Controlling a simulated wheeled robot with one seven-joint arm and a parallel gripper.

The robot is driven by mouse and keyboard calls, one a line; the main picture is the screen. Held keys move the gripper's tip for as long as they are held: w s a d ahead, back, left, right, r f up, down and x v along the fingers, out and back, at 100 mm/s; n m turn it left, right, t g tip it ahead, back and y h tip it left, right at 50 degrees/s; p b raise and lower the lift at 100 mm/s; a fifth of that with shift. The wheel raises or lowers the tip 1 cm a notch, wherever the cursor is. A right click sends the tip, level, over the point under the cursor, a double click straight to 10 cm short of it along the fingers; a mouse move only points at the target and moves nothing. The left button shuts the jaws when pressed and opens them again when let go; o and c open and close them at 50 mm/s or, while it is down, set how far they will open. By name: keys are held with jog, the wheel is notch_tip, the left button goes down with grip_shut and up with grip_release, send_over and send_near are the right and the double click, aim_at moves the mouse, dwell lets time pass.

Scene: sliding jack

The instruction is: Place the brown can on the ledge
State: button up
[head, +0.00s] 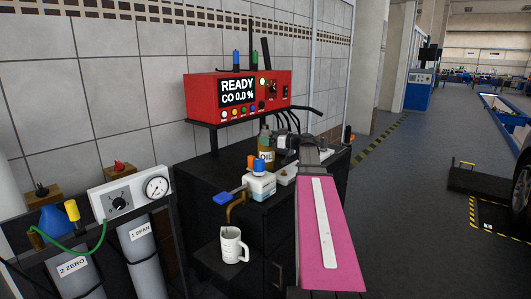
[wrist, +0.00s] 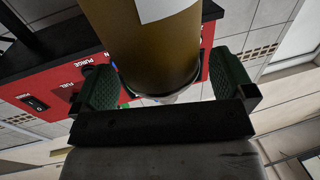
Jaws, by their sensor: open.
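The brown can (wrist: 150,55) with a white label fills the upper middle of the wrist view. My gripper (wrist: 165,80) is open, with its green-padded fingers on either side of the can. A narrow gap shows at the right finger; I cannot tell whether the left finger touches. In the head view, a brown container labelled OIL (head: 266,157) stands upright on the black cabinet, beside the far end of my pink arm; it looks like the same can. My fingers are not clear there. A thin black ledge (head: 203,124) runs along the wall under the red analyser.
The red analyser (head: 237,95) stands above the cabinet (head: 195,165), with dark cables at its right. A white box with blue and orange caps (head: 259,185) is close to the can. A measuring jug (head: 232,245) stands lower in front. Gas cylinders (head: 146,250) are at left.

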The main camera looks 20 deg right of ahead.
jog(key=shift+x, duration=1.05)
jog(key=c, duration=1.8)
jog(key=shift+r, duration=0.15)
